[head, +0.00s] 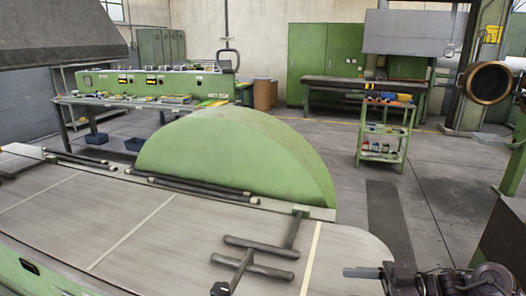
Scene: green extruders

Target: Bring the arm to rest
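My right arm (450,282) comes in at the bottom right corner, dark and jointed, low over the right end of the grey worktable. Its gripper (364,272) points left, seen side-on as a short grey bar. I cannot tell whether its fingers are apart or together, and I see nothing held in it. My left arm and gripper are not in view.
The grey worktable (120,215) fills the foreground. Dark bars (260,246) stand on it left of my gripper. A green half-round guard (235,160) rises behind. A green trolley (385,153) stands back right, with open floor around it.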

